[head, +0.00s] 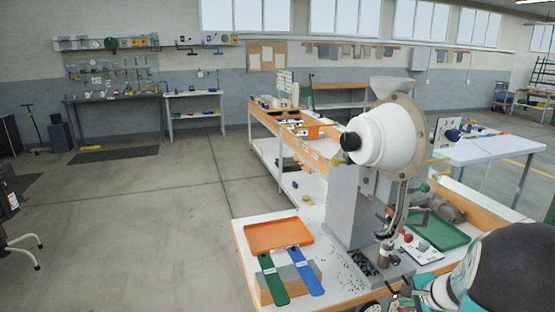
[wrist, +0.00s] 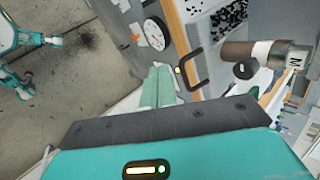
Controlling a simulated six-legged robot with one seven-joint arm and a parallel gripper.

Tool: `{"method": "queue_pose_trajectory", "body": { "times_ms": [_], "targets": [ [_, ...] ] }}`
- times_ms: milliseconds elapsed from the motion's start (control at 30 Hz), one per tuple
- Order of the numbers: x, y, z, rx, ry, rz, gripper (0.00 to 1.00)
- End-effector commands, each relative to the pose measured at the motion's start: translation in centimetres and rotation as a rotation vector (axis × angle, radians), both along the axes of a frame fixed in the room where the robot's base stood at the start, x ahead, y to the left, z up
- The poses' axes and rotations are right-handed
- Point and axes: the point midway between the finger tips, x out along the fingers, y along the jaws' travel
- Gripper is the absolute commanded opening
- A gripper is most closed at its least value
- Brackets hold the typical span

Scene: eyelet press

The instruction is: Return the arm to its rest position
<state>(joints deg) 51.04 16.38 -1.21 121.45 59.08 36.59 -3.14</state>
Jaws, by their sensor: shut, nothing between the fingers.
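My gripper (wrist: 158,88) shows in the wrist view as two pale green fingers side by side, shut with nothing between them. Its tips point toward the bench side, near a black handle (wrist: 195,68), and appear apart from it. In the head view my arm is at the lower right corner, beside the bench's front right end; its fingertips cannot be made out clearly there. The eyelet press (head: 346,205), grey with a large white round housing, stands on the bench to the left of my arm.
The wood-edged bench (head: 246,262) holds an orange tray (head: 278,235), green strip (head: 271,278), blue strip (head: 304,270) and green tray (head: 440,233). A white table (head: 490,150) stands behind at right. The wrist view shows a brown cylinder (wrist: 236,50).

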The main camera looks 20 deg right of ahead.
Motion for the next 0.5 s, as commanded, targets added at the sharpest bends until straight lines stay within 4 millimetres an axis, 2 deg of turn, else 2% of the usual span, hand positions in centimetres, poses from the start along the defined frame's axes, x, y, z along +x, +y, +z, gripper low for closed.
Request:
{"method": "queue_pose_trajectory", "body": {
  "times_ms": [33, 100, 233, 367, 500],
  "targets": [
    [0.9, 2.6, 1.8, -0.036, -0.002, 0.088, 0.00],
    [1.5, 6.3, 4.0, -0.087, 0.003, 0.213, 0.00],
    [1.5, 12.9, 7.5, -0.190, 0.014, 0.441, 0.00],
    [0.3, 18.9, 10.3, -0.301, 0.027, 0.656, 0.00],
    [-2.1, 24.4, 12.7, -0.431, 0.038, 0.872, 0.00]
  ]
}}
